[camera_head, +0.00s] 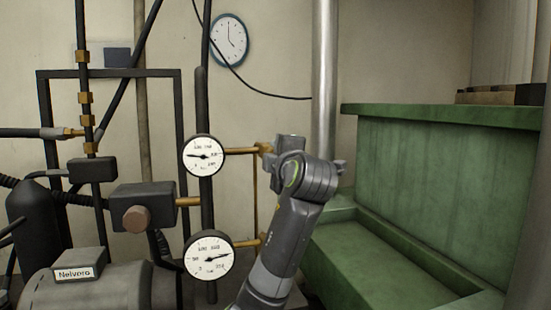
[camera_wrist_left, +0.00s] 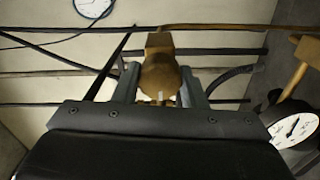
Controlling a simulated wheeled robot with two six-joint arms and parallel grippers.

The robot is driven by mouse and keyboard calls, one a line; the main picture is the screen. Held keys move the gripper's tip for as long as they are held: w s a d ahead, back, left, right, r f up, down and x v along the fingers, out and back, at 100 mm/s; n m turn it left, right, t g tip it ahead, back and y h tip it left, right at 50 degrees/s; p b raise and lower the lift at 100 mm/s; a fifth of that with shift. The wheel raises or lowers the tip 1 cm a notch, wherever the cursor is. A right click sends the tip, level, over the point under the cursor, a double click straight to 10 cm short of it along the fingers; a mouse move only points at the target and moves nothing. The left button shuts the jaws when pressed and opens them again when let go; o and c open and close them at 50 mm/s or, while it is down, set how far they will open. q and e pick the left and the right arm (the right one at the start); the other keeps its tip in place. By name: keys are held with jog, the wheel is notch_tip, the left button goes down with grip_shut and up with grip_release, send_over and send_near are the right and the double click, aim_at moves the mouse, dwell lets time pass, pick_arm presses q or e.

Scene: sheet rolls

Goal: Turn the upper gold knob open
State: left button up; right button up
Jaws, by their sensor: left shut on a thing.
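The upper gold knob (camera_head: 264,149) is at the right end of a brass pipe from the upper gauge (camera_head: 204,156). My left gripper (camera_head: 274,147) reaches it from the right, its arm rising from the bottom of the head view. In the left wrist view the gold knob (camera_wrist_left: 158,76) sits between the two fingers of my left gripper (camera_wrist_left: 158,88), which is shut on it. The wrist and hand hide part of the knob in the head view. My right gripper is not in view.
The lower gauge (camera_head: 209,255) and its brass fitting (camera_head: 263,239) are below, close to my forearm. Dark pipes and a valve box (camera_head: 143,207) stand at the left. A grey vertical pipe (camera_head: 325,80) and a green bench (camera_head: 440,180) are right of my arm.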

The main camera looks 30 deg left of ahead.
pick_arm(q)
jog(key=shift+r, duration=0.3)
jog(key=o, duration=0.6)
jog(key=shift+c, duration=0.2)
jog(key=o, duration=0.4)
jog(key=shift+w+a+f, duration=0.1)
jog(key=shift+w+f, duration=0.15)
jog(key=shift+o, duration=0.2)
jog(key=shift+s, duration=0.1)
jog(key=b+v, duration=0.6)
jog(key=v, duration=1.1)
jog(key=shift+s, duration=0.1)
